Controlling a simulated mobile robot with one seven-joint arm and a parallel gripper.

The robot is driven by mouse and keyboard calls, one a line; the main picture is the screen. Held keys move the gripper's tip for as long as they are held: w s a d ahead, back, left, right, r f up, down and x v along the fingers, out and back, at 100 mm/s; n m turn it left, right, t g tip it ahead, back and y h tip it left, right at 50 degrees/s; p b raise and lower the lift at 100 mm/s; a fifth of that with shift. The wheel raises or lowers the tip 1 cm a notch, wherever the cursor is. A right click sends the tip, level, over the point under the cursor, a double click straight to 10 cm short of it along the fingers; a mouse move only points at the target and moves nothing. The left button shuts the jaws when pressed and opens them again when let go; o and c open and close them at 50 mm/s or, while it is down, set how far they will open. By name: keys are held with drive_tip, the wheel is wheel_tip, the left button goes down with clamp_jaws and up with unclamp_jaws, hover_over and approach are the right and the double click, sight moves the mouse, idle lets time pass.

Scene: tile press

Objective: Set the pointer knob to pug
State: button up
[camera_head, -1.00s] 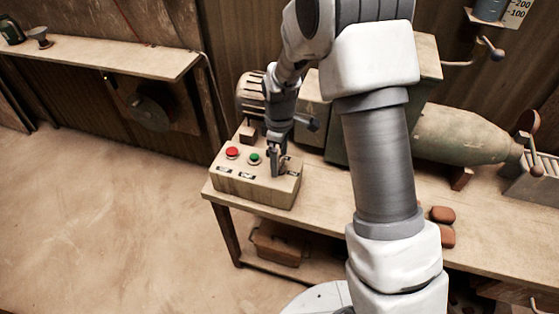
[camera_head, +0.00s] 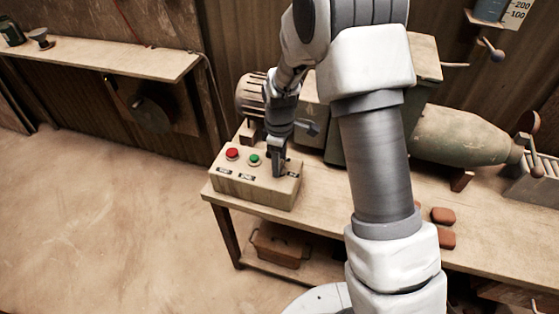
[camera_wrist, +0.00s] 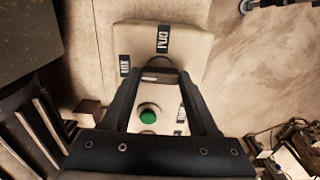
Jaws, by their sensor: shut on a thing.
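The pale control box (camera_head: 255,189) sits on the near left end of the bench. My gripper (camera_head: 278,172) points down at the right part of its top. In the wrist view, the fingertips of my gripper (camera_wrist: 160,72) are closed on the pointer knob (camera_wrist: 158,62), which they largely hide. The PUG label (camera_wrist: 162,39) is just beyond the knob, and the MIX label (camera_wrist: 124,65) is to its left. I cannot tell clearly which label the pointer faces.
A red button (camera_head: 232,153) and a green button (camera_head: 254,160) stand on the box left of my gripper. The green button (camera_wrist: 149,114) shows between the fingers in the wrist view. A motor (camera_head: 250,95) stands behind the box. Reddish blocks (camera_head: 442,215) lie farther right.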

drive_tip(key=shift+m, duration=0.4)
drive_tip(key=m, duration=0.3)
drive_tip(key=shift+m, duration=0.3)
drive_tip(key=m, duration=0.4)
drive_tip(key=shift+m, duration=0.3)
drive_tip(key=m, duration=0.4)
drive_tip(key=shift+m+p, duration=0.35)
drive_tip(key=shift+m, duration=2.15)
drive_tip(key=o, duration=1.4)
